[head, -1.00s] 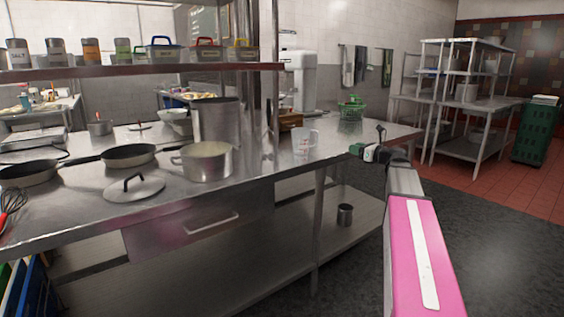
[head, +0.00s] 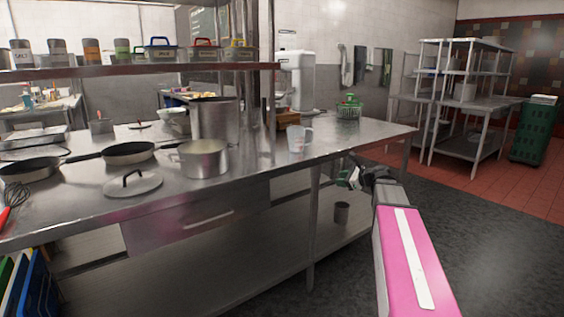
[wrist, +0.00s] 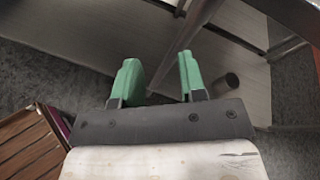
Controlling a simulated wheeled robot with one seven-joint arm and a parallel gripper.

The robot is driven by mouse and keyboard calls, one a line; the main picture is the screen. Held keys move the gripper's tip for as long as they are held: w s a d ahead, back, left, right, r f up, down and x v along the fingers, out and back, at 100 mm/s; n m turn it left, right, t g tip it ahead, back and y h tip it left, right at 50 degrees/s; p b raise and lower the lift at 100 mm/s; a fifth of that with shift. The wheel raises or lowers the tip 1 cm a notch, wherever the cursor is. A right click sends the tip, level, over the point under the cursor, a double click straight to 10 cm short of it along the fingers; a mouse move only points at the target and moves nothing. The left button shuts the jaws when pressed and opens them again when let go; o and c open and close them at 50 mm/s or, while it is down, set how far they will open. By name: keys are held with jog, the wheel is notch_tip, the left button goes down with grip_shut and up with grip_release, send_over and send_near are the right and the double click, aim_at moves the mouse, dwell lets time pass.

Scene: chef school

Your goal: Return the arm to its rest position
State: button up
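My arm with its pink link reaches forward at the right of the head view. My gripper (head: 348,181) is just off the front edge of the steel counter (head: 255,172), near its right end and below the top. In the wrist view my gripper (wrist: 158,78) shows two green fingers standing apart with nothing between them. The lower shelf (wrist: 215,55) of the counter and the dark floor show beyond the fingers.
A clear measuring jug (head: 300,139) stands near the counter edge, left of my gripper. A large pot (head: 203,158), pans and a lid (head: 133,185) stand further left. A metal cup (head: 342,212) stands on the lower shelf. Dark floor (head: 480,250) to the right is free.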

jog(key=s+a+f+n+g+h, duration=0.2)
jog(key=s+a+f+n+g, duration=0.1)
jog(key=s+f+n, duration=0.4)
jog(key=s+a+f+n+g+h, duration=0.2)
jog(key=s+a+f, duration=0.2)
jog(key=f, duration=0.5)
jog(key=s+f+n+g+h, duration=0.4)
jog(key=s+f+n, duration=0.7)
jog(key=s, duration=0.3)
jog(key=shift+s+d+n+h, duration=0.15)
jog(key=shift+d+n+h, duration=0.2)
jog(key=shift+h, duration=0.45)
jog(key=shift+f, duration=0.1)
